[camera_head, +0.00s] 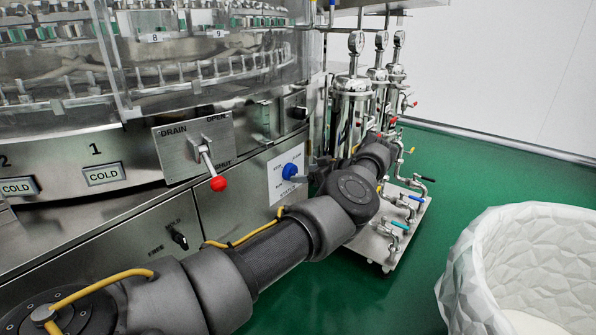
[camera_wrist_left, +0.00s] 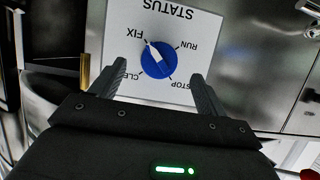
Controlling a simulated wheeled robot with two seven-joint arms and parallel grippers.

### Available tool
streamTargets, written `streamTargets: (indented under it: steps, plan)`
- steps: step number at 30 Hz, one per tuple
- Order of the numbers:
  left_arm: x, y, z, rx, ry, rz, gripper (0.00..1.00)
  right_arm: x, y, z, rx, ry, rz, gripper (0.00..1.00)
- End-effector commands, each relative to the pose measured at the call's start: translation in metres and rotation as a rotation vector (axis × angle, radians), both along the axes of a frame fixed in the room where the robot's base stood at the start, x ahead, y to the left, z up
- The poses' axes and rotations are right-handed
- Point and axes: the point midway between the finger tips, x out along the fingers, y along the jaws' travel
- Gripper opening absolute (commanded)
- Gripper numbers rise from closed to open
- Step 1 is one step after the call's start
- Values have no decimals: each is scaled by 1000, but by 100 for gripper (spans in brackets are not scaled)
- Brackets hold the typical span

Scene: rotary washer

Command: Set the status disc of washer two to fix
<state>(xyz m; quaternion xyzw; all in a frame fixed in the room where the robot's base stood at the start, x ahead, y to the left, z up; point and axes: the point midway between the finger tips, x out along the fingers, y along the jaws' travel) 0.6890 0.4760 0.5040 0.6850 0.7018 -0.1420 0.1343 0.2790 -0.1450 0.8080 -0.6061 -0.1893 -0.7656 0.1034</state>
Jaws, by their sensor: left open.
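The status disc (camera_head: 290,171) is a blue round knob on a white STATUS plate (camera_head: 277,183) on the washer's steel front. In the left wrist view, upside down, the disc (camera_wrist_left: 158,60) has a white pointer aimed up-left at the FIX mark; RUN, STOP and CLEAN surround it. My left gripper (camera_wrist_left: 153,68) is open, its dark fingers apart on either side of the disc in that view. In the head view my left gripper (camera_head: 308,172) is just right of the disc, partly hidden by my wrist. Contact with the disc cannot be told. My right gripper is not in view.
A drain lever with a red ball (camera_head: 217,184) stands left of the disc. A black knob (camera_head: 179,239) is lower left. Steel filters (camera_head: 352,105) and a valve cart (camera_head: 388,243) stand right and behind my arm. A white faceted tub (camera_head: 470,262) is at right on green floor.

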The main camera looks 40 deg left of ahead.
Motion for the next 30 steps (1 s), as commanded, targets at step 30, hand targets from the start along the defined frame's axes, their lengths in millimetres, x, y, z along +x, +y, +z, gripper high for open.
streamTargets:
  steps: [30]
  plan:
    - [1, -55, 26, 0, 0, 1, 75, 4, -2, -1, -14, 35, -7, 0]
